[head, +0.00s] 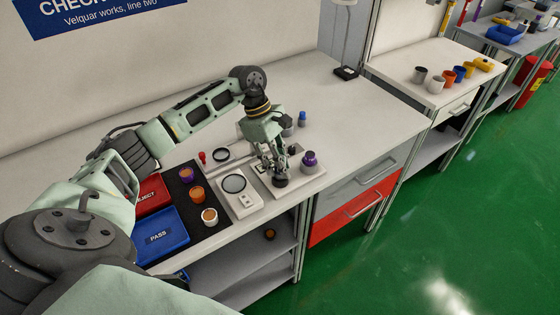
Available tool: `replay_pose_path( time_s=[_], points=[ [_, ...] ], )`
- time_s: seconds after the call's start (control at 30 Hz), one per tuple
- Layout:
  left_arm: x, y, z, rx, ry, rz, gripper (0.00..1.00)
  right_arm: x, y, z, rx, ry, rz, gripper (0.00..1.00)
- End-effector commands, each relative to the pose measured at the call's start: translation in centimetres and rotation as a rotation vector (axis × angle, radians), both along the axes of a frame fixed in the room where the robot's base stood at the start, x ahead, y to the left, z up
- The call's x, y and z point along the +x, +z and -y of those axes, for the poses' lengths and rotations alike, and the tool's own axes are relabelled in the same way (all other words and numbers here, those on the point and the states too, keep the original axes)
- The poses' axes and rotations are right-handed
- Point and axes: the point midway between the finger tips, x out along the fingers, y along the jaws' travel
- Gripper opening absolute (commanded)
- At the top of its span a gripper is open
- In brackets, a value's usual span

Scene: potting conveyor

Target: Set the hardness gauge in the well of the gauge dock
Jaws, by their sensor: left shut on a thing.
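My left gripper (277,172) is over the pale plate of the gauge dock (311,178), near the right end of the bench's work area. It is shut on a small dark thing, which I take to be the hardness gauge (280,182). The fingers hide most of it, and only a dark rounded lower part shows at the plate. I cannot tell whether it sits in the well or is held just above it. The well itself is hidden. My right gripper is out of view.
Left of the dock are a white scale-like device (243,201), a black mat (184,172) with several small cups, a blue PASS tray (163,262) and a red REJECT tray (152,192). A blue-capped bottle (302,119) stands behind.

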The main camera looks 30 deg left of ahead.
Motion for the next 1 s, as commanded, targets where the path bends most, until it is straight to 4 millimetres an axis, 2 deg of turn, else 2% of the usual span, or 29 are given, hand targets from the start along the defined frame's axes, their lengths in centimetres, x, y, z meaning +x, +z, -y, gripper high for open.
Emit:
replay_pose_path(
  time_s=[0.2, 0.23, 0.43, 0.73, 0.83, 0.87, 1.0],
  points=[
    [0.0, -0.4, 0.0, 0.000, 0.000, 0.000, 0.00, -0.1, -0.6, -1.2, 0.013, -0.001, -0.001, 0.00],
    [0.0, -0.4, 0.0, 0.000, 0.000, 0.000, 0.23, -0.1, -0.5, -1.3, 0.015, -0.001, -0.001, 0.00],
    [0.0, -0.3, 0.0, 0.000, 0.000, -0.001, 0.41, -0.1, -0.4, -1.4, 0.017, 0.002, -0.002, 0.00],
    [0.0, -0.2, 0.0, 0.000, 0.000, -0.001, 0.41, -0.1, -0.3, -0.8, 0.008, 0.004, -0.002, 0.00],
    [0.0, 0.3, 0.0, 0.000, 0.000, -0.001, 0.41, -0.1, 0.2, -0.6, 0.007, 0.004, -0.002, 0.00],
    [0.1, 0.3, -0.2, 0.001, 0.000, 0.001, 0.41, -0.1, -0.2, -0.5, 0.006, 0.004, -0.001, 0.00],
    [0.1, 2.3, -1.2, 0.002, 0.001, 0.006, 0.41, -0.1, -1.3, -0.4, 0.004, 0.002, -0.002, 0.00]
  ],
)
